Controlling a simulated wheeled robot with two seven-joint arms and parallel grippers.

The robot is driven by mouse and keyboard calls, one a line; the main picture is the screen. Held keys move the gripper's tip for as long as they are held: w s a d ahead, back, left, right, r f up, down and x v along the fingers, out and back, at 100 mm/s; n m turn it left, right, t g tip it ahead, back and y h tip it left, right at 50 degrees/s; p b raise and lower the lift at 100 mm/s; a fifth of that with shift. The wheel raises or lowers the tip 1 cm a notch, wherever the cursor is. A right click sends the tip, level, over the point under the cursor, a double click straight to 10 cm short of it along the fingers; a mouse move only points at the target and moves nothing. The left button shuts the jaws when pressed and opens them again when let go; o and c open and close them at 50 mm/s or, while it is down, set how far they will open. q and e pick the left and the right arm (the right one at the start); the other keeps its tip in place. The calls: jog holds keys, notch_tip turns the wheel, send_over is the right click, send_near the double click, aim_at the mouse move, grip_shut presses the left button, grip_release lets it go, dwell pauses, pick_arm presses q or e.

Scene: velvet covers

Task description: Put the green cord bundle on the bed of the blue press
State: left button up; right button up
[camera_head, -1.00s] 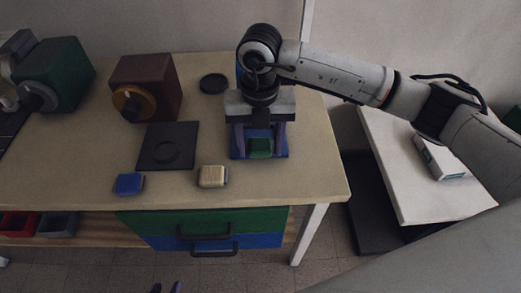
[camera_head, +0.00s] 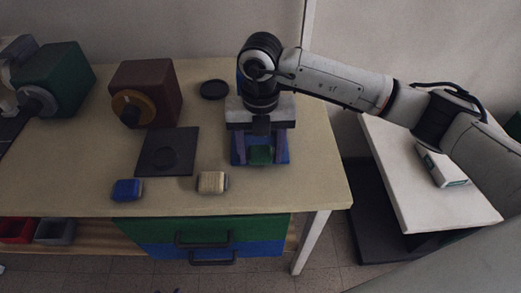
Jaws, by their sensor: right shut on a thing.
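The green cord bundle (camera_head: 260,156) is low between the fingers of my right gripper (camera_head: 260,147), over the blue bed of the press. My right gripper points down and is shut on the bundle. The blue press (camera_head: 283,158) stands at the right part of the table, mostly hidden behind my gripper and wrist. Its bed shows around the bundle. I cannot tell whether the bundle touches the bed. My left gripper is not in view.
On the table (camera_head: 215,135) are a dark square plate (camera_head: 182,138), a black disc (camera_head: 214,89), a blue block (camera_head: 127,190), a beige block (camera_head: 212,183), a brown box with a knob (camera_head: 160,85) and a green machine (camera_head: 62,75). A white side table (camera_head: 430,200) stands at right.

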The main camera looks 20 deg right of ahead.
jog(key=o, duration=1.1)
jog(key=shift+r, duration=0.1)
jog(key=shift+s+a+r+p, duration=0.1)
jog(key=shift+s+r+p, duration=0.35)
jog(key=shift+r+p, duration=0.3)
jog(key=shift+s+a+r+p, duration=0.15)
jog(key=shift+s+r+p, duration=0.25)
jog(key=shift+r+p, duration=0.3)
jog(key=shift+s+a+r+p, duration=0.1)
jog(key=shift+s+r+p, duration=0.45)
jog(key=shift+r, duration=0.45)
